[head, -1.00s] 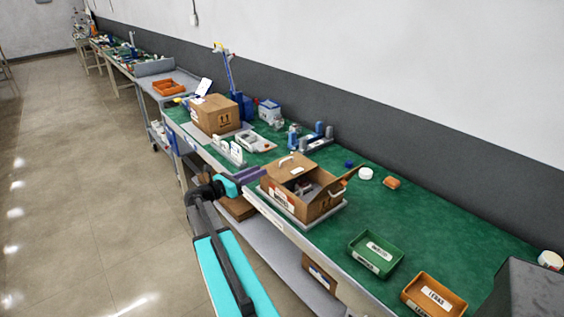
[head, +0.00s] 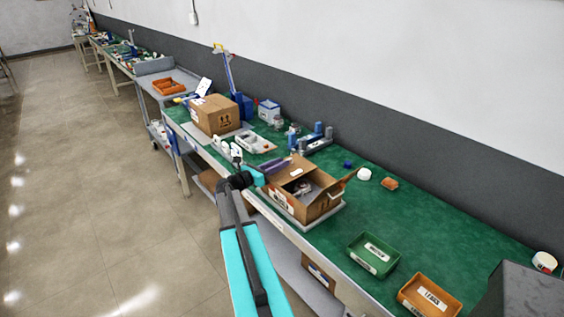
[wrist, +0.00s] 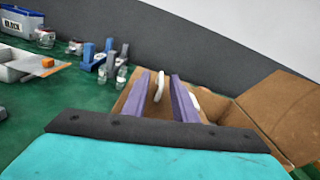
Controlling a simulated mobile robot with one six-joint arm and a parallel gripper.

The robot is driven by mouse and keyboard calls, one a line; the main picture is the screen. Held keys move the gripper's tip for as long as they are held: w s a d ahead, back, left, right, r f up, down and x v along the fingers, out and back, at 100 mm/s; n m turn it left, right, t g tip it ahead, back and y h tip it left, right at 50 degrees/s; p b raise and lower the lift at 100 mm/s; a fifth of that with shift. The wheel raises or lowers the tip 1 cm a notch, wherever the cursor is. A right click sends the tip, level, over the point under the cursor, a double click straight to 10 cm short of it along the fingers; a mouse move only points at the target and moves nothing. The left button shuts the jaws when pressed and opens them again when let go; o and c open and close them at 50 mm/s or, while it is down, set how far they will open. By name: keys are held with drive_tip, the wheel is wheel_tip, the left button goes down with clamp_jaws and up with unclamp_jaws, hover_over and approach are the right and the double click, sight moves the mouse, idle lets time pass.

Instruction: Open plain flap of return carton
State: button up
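The return carton (head: 322,207) is an open-topped brown box on the bench, with dark contents showing inside. A brown flap (head: 346,180) stands out at its right end; a large plain brown flap (wrist: 285,115) shows at the right in the wrist view. The left part of the top is covered by a flap with a white patch (head: 297,172). My gripper (head: 277,164) is over the carton's left end. In the wrist view its purple fingers (wrist: 160,76) are apart, with a white handle (wrist: 158,88) between them in the picture. Contact cannot be told.
A closed carton (head: 215,115) stands farther left. A green tray (head: 356,258) and an orange tray (head: 412,301) lie to the right. Blue and grey fittings (head: 317,136) stand behind the carton. The green bench top between carton and trays is mostly clear.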

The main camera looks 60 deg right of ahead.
drive_tip(key=shift+x, duration=1.2)
clamp_jaws()
drive_tip(key=shift+w, duration=0.1)
idle(0.5)
